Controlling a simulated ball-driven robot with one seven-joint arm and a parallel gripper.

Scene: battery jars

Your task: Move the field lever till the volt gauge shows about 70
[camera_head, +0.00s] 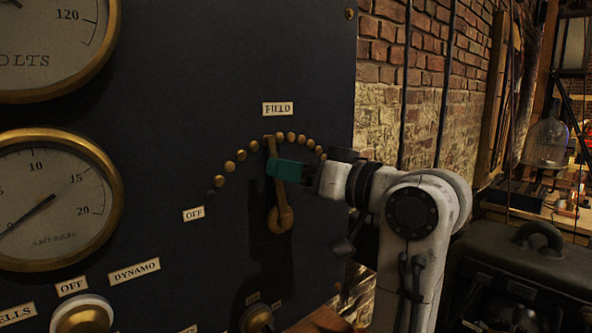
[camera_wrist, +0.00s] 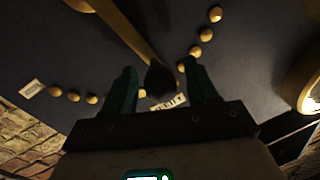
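The brass field lever (camera_head: 276,190) on the dark panel points up and slightly left from its pivot, its tip at the stud arc under the FIELD label (camera_head: 278,109). My gripper (camera_head: 285,169) is at the lever's upper part, hiding some of it. In the wrist view, the teal fingers of my gripper (camera_wrist: 160,76) stand apart on either side of the lever's dark knob (camera_wrist: 160,80), with gaps showing. The lever (camera_wrist: 125,35) runs to the upper left there.
An ampere gauge (camera_head: 50,200) is below the volt gauge. Several brass studs (camera_head: 229,167) form the arc, with an OFF label (camera_head: 194,213) at its left end. A knob (camera_head: 82,317) is at the lower left. A brick wall (camera_head: 425,90) is right of the panel.

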